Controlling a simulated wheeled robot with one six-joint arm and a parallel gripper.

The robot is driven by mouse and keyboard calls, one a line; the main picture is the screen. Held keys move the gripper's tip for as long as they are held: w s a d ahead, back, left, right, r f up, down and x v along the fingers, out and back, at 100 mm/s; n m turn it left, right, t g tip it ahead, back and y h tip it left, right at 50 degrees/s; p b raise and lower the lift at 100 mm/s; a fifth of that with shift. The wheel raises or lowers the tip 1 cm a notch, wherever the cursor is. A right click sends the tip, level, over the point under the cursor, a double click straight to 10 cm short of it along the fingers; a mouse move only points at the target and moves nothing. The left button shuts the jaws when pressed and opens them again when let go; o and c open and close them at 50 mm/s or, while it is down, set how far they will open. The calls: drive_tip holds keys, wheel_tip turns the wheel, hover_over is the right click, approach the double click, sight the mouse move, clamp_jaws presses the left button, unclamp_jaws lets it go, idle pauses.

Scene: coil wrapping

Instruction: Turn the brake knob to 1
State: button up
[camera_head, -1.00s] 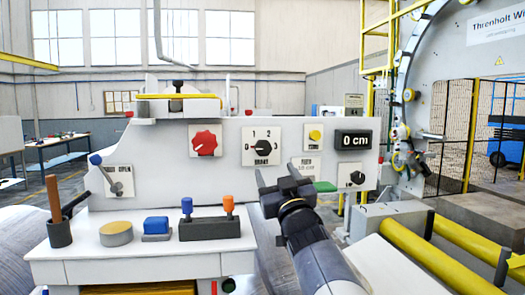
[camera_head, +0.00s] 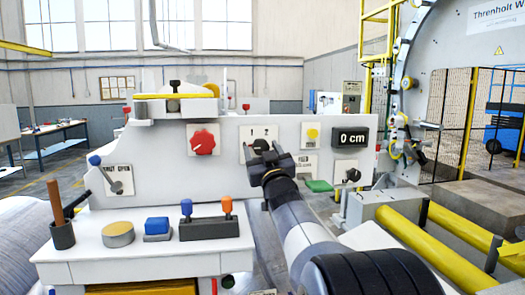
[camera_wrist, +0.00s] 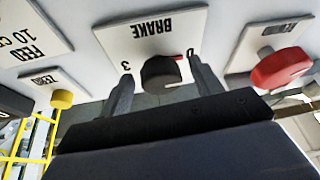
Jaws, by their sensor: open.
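The dark brake knob (camera_head: 261,145) is on the white BRAKE plate (camera_head: 246,132) on the grey panel, partly hidden by my gripper in the head view. In the upside-down wrist view, the knob (camera_wrist: 160,74) shows with BRAKE, a 3 on its left and a 0 on its right; the 1 and 2 are out of sight. A pale line and a red mark show near its right side; its setting is unclear. My gripper (camera_head: 264,153) is open at the plate. In the wrist view, its fingers (camera_wrist: 162,76) stand either side of the knob, with gaps; contact depth is unclear.
A red knob (camera_head: 203,140) is left of the brake plate; a yellow button (camera_head: 313,133) and the "0 cm" display (camera_head: 352,138) are right. A small bench (camera_head: 80,248) with a cup, blocks and upright handles stands below left. Yellow rollers (camera_head: 428,244) lie at right.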

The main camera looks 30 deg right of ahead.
drive_tip(key=c, duration=1)
drive_tip(key=shift+o, duration=0.2)
